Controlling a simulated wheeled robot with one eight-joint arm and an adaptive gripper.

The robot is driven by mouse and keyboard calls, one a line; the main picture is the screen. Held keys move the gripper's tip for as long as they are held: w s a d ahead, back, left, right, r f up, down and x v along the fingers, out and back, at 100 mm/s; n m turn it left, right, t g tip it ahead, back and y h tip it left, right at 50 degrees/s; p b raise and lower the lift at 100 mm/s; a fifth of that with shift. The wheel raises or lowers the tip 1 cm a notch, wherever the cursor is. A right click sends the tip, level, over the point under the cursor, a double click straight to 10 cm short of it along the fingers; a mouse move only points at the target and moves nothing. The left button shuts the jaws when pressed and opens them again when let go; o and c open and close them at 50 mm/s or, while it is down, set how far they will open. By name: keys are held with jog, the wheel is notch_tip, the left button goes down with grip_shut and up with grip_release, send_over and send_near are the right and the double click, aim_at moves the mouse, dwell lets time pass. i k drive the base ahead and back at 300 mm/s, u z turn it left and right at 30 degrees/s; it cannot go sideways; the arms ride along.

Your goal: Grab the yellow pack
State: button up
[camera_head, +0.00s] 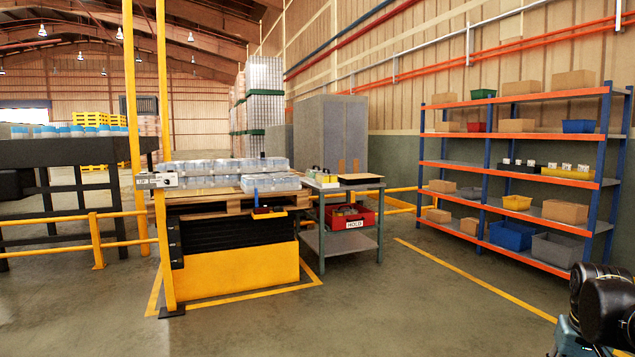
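A long yellow pack (570,172) sits on the middle board of the blue and orange shelf rack (500,172) at the right. White pieces show along its top, and a row of black items (518,168) sits to its left on the same board. A small yellow-green item (316,171) also lies on top of the grey cart (342,243); it is too small to tell what it is. A black part of my arm shows at the lower right corner, well in front of the rack. My gripper itself is not in view.
A pallet with wrapped clear packs (222,167) rests on a yellow and black lift (240,265), beside yellow posts and rails (97,240). The cart holds a red bin (350,218) marked HOLD. The rack also holds boxes and a yellow bin (516,202). The floor in front is clear.

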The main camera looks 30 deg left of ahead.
aim_at(323, 179)
jog(key=u, duration=0.5)
jog(key=i, duration=0.9)
jog(key=u, duration=1.1)
jog(key=i, duration=1.05)
jog(key=u, duration=0.55)
jog(key=i, duration=2.25)
jog(key=z, duration=0.25)
jog(key=i, duration=1.05)
jog(key=z, duration=1)
jog(key=i, duration=1.05)
jog(key=z, duration=0.6)
